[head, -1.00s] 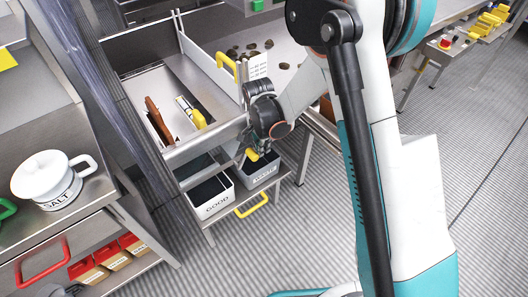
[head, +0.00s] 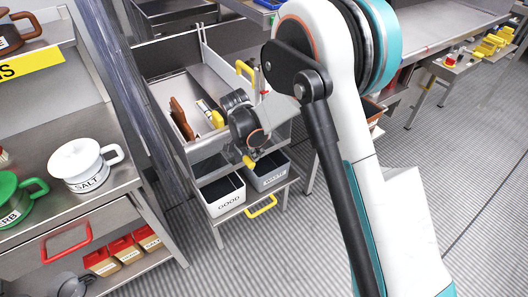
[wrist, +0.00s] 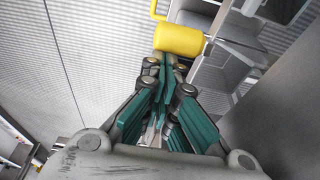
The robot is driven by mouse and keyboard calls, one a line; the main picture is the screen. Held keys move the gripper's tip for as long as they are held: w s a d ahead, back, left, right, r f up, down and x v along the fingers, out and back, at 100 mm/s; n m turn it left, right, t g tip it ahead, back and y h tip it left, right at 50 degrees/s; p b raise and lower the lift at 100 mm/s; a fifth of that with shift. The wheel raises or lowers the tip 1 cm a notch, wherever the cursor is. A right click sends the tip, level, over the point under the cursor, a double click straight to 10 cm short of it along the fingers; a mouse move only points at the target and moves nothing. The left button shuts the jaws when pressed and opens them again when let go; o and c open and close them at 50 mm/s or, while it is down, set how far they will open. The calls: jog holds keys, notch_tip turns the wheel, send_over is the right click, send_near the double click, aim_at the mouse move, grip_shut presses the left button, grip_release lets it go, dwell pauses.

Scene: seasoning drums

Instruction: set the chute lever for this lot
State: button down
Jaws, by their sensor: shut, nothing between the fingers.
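A yellow cylindrical knob (wrist: 178,40) lies just beyond my fingertips in the wrist view and looks like the chute lever's grip. Its yellow also shows under my wrist in the head view (head: 249,162), at the front of the metal chute box (head: 205,150). My gripper (wrist: 166,62) is shut, with its teal fingers together and nothing between them. The tips overlap the knob's lower edge in the picture; whether they touch is unclear. Below the chute stand a white bin marked GOOD (head: 222,194) and a grey bin (head: 267,172) with an unreadable label. The lever's shaft is mostly hidden.
The chute box holds a brown item (head: 181,118) and a yellow-ended item (head: 216,118). A yellow handle (head: 262,207) fronts the bin shelf. A bench at left carries a white SALT pot (head: 85,164) and a green pot (head: 15,197). The ribbed floor is open at right.

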aim_at(250, 162)
jog(key=shift+s+a+f, duration=0.15)
jog(key=shift+s+a, duration=0.45)
jog(key=shift+a, duration=0.2)
jog(key=shift+s+a+f, duration=0.15)
jog(key=shift+s+a, duration=0.4)
jog(key=shift+a, duration=0.2)
jog(key=shift+w+d, duration=0.1)
